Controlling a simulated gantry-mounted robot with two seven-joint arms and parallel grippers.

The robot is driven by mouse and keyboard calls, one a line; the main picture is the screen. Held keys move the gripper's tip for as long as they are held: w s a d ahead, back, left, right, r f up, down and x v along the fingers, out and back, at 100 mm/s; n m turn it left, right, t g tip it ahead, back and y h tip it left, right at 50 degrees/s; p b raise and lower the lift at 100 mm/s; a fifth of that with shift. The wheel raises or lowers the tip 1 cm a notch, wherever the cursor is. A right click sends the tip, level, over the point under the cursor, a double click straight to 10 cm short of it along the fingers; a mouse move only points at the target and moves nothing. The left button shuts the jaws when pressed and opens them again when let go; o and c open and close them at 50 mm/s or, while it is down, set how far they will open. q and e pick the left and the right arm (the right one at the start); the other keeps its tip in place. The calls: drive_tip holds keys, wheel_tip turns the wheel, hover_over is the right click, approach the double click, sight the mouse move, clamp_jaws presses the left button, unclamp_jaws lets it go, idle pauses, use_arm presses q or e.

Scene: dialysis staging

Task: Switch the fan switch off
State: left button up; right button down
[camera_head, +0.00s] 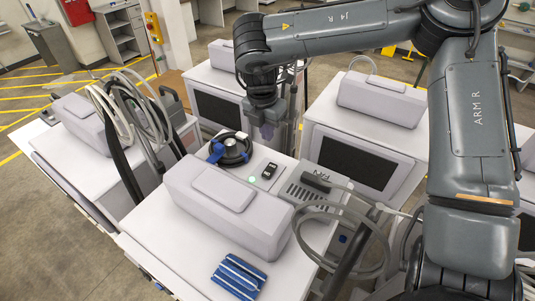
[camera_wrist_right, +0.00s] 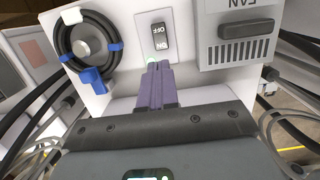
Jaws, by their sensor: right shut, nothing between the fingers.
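The fan switch (camera_head: 269,171) is a small black rocker on a light plate on top of the middle machine. In the right wrist view the switch (camera_wrist_right: 158,40) shows OFF at its upper end and ON at its lower end. Which end is pressed in is not clear. A green light (camera_head: 252,179) glows beside it. My right gripper (camera_head: 267,133) is shut and empty, pointing down above the machine behind the switch. In the right wrist view its purple fingertips (camera_wrist_right: 158,65) appear just below the ON end, apart from the rocker. My left gripper is not in view.
A grey vented FAN box (camera_head: 313,187) stands right of the switch. A black coil with blue clips (camera_head: 230,150) lies to its left. A long pale housing (camera_head: 225,205) lies in front, with blue striped packets (camera_head: 238,276) nearer. Looped hoses (camera_head: 340,240) hang at the right.

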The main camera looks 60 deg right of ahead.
drive_tip(key=shift+s+f, duration=0.1)
idle(0.3)
drive_tip(key=p, duration=0.4)
hover_over(272, 167)
drive_tip(key=f, duration=0.7)
drive_tip(key=a+f, duration=0.1)
drive_tip(key=f, duration=0.3)
drive_tip(key=shift+f, duration=0.35)
drive_tip(key=shift+d+f, duration=0.2)
drive_tip(key=shift+f, duration=0.85)
